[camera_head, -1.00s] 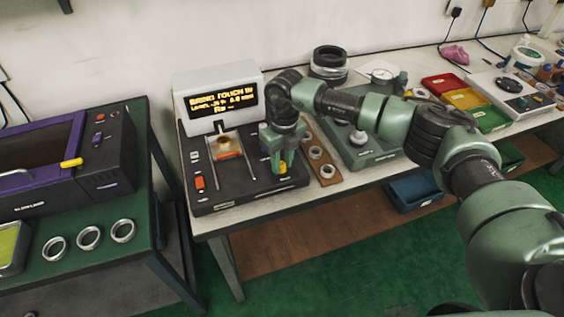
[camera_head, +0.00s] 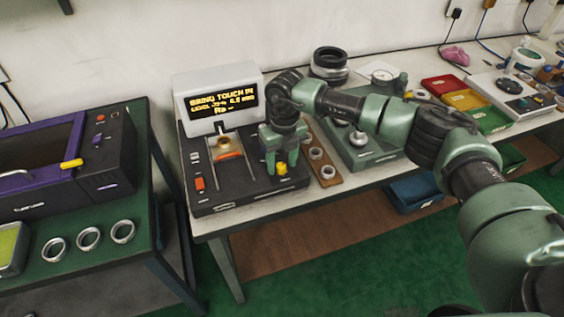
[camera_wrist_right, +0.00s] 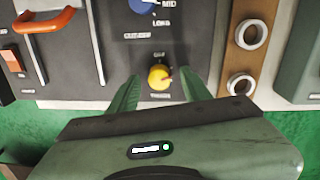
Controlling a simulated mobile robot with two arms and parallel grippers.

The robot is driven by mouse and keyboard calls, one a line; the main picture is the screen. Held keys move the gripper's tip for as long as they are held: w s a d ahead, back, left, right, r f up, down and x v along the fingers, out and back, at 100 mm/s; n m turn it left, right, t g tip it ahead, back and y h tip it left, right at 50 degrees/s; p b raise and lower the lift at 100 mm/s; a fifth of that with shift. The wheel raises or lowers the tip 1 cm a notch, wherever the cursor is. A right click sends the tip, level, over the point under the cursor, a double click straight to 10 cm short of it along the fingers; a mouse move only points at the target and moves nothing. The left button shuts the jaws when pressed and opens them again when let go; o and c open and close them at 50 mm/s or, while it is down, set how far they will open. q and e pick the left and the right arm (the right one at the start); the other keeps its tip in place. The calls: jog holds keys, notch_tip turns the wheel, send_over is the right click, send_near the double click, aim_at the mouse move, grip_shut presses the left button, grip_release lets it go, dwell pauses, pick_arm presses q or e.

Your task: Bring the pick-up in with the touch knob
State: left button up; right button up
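The yellow touch knob (camera_head: 282,169) sits at the front right of the black tester (camera_head: 232,203); it also shows in the right wrist view (camera_wrist_right: 159,77). My right gripper (camera_head: 281,163) is over it with green fingers spread open. In the right wrist view the fingers lie left and right of the knob, with gaps visible on both sides. The tester's screen (camera_head: 222,102) reads "BRING TOUCH IN", with a level line and "Ra --". An orange bar (camera_head: 229,155) sits between two rails below the screen; I cannot tell which part is the pick-up. My left gripper is out of view.
A wooden strip with rings (camera_head: 327,171) stands close right of the tester, with a green gauge base (camera_head: 365,155) beyond. A red switch (camera_head: 199,183) is on the tester's left. A green table (camera_head: 75,265) with several rings stands left, across a gap.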

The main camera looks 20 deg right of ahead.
aim_at(283, 166)
notch_tip(283, 166, up, 8)
jog(key=shift+d+f+b, duration=0.1)
jog(key=shift+d+b, duration=0.05)
jog(key=shift+b, duration=0.7)
